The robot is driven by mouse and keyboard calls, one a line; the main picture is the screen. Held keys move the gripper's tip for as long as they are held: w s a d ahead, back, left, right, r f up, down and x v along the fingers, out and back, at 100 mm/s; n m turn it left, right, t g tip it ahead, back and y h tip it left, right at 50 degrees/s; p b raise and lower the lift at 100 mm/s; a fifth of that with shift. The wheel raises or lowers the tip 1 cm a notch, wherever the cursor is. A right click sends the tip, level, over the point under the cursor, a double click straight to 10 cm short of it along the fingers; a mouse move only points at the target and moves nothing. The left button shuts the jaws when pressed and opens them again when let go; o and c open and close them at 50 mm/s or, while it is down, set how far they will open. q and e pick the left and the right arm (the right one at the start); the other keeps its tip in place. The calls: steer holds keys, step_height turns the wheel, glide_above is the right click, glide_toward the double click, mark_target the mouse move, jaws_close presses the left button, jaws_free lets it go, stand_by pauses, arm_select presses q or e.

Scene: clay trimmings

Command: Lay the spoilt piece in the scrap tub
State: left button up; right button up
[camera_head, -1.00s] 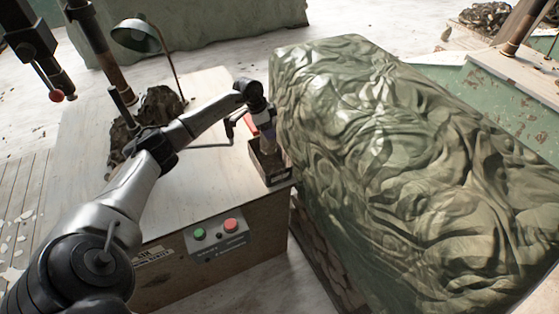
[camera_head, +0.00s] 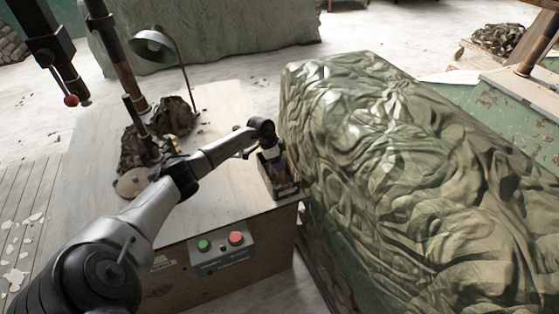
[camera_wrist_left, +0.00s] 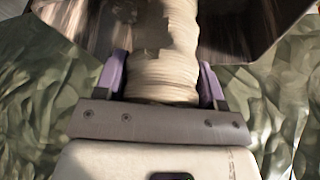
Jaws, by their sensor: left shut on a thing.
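My left gripper (camera_wrist_left: 162,88) is shut on the spoilt piece (camera_wrist_left: 163,50), a pale, ribbed, roughly cylindrical clay piece with a ragged, broken wall, between its purple finger pads. In the head view the left gripper (camera_head: 274,153) points down at the open top of the scrap tub, a small dark box (camera_head: 285,190) at the table's right front corner. The tub's dark walls (camera_wrist_left: 85,25) show on both sides of the piece in the left wrist view. Whether the piece touches the tub's floor is hidden. My right gripper is not in view.
The pale table (camera_head: 219,209) has a red and green button box (camera_head: 222,250) on its front. A desk lamp (camera_head: 153,46) and a dark lumpy heap (camera_head: 175,117) stand toward its back left. A camouflage-covered bulk (camera_head: 400,180) rises close to the tub's right. The table's middle is clear.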

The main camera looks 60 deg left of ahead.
arm_select(q)
steer(key=shift+a+r, duration=0.1)
steer(key=o, duration=1.3)
steer(key=p+v, duration=0.1)
steer(key=v, duration=1.1)
steer(key=shift+p, duration=0.3)
